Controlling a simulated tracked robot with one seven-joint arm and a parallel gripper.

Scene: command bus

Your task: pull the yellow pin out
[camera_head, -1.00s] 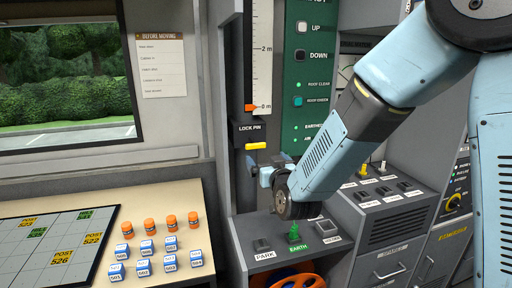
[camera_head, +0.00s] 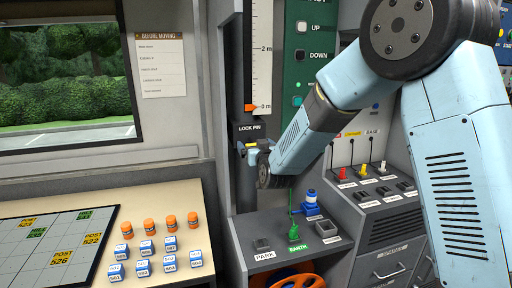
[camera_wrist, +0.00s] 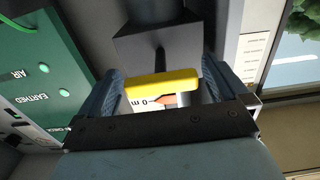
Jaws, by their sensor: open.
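The yellow pin (camera_head: 253,145) sits below the LOCK PIN label on the grey mast. In the wrist view the yellow pin (camera_wrist: 160,86) is a crosswise bar on a dark stem that runs into a grey block (camera_wrist: 160,45). My gripper (camera_head: 252,149) is at the pin, partly covering it in the head view. In the wrist view my gripper (camera_wrist: 170,90) is open, with one finger beyond each end of the yellow bar. A small gap seems to show at each end; contact cannot be told.
A console with a green EARTH fitting (camera_head: 294,232) and a blue-and-white plug (camera_head: 310,198) stands below my arm. The desk at left holds orange canisters (camera_head: 160,226) and several blue-and-white blocks. A height scale (camera_head: 262,50) with an orange marker rises above the pin.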

